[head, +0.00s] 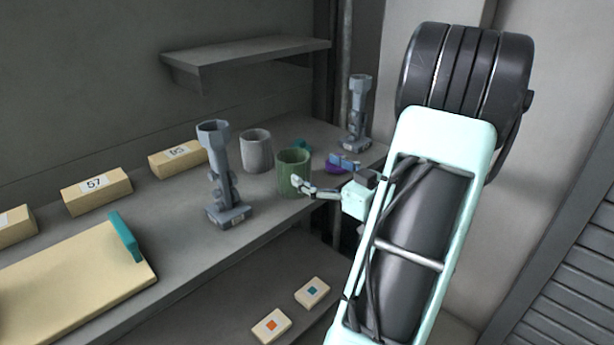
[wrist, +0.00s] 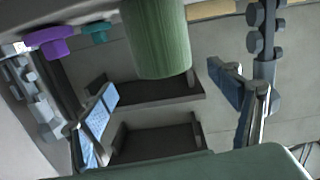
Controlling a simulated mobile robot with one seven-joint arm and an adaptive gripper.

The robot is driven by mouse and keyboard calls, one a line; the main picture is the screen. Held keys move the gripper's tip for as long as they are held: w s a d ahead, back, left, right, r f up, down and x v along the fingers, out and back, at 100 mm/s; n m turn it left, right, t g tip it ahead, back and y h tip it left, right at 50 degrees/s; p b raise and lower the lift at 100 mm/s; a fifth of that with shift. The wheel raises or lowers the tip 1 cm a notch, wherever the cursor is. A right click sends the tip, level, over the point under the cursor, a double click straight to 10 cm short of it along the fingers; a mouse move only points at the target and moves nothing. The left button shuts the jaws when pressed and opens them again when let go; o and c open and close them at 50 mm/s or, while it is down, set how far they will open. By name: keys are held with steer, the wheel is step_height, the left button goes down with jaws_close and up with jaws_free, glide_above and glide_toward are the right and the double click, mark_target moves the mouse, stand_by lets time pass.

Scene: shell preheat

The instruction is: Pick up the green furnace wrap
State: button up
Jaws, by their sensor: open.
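The green furnace wrap (head: 293,172) is a ribbed, open-topped cylinder standing upright on the grey bench near its front edge. In the wrist view the wrap (wrist: 157,40) shows at top centre, its lower end visible. My gripper (head: 298,186) is open at the near side of the wrap. In the wrist view the fingertips of my gripper (wrist: 162,80) are spread to the left and right of the wrap, with visible gaps on both sides. Whether the wrap is within the reach of the pads is hard to tell.
A grey cylinder (head: 256,151) stands just left of the wrap. A tall grey stand (head: 220,178) is further left, another (head: 357,115) behind right. A purple object (head: 336,168) lies to the right. Blocks (head: 97,191) and a board (head: 75,290) occupy the left bench.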

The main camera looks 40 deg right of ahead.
mark_target(283, 154)
steer(key=shift+t, duration=0.3)
steer(key=w, duration=0.8)
steer(key=shift+w+a+f, duration=0.25)
steer(key=shift+a, duration=0.1)
steer(key=shift+c, duration=0.5)
steer(key=c, duration=1.1)
steer(key=shift+r, duration=0.1)
steer(key=shift+c, duration=0.2)
